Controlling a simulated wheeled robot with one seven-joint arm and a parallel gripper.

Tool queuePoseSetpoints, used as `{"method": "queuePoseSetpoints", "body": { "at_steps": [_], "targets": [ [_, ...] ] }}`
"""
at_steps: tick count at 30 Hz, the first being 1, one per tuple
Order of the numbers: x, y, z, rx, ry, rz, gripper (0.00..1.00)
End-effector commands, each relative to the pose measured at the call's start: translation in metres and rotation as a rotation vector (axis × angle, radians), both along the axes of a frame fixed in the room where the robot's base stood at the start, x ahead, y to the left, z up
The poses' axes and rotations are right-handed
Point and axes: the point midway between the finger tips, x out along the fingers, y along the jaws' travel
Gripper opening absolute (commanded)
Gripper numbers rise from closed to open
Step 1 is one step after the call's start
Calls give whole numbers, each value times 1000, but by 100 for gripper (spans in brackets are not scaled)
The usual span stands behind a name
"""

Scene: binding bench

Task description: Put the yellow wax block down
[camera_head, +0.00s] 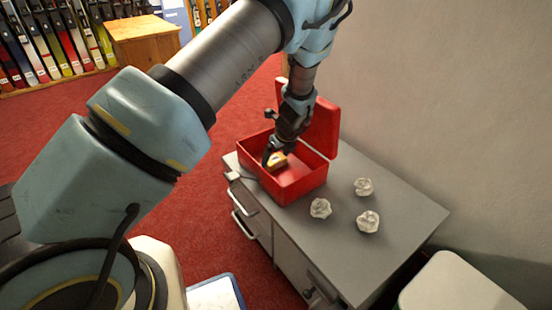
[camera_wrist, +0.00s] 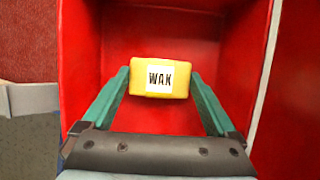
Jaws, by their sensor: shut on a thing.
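In the head view the block (camera_head: 280,160) shows inside the open red box (camera_head: 291,188), at the tip of my gripper (camera_head: 272,158). The red box also fills most of the wrist view (camera_wrist: 85,50). I cannot tell whether the block touches the box floor.
The red box stands on a grey cabinet (camera_head: 400,215), its lid (camera_head: 322,125) raised at the back. A wall rises behind.

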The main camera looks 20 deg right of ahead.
Motion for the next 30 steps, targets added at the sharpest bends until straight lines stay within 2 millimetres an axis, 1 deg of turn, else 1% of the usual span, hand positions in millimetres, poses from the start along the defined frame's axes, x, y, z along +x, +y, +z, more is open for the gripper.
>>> {"method": "queuePoseSetpoints", "body": {
  "at_steps": [5,9,10,11,17,20,23,25,30],
  "targets": [
    [0,0,2,-1,-1,0,35],
    [0,0,-2,-1,0,0,35],
    [0,0,-1,-1,-1,0,96],
    [1,0,-1,-1,-1,0,100],
    [0,0,-1,-1,0,0,100],
    [0,0,2,-1,-1,1,100],
    [-3,-2,13,-2,0,-1,100],
    [-8,-3,24,-2,-1,-2,100],
    [-21,-5,59,-2,-1,-2,100]
  ]
}}
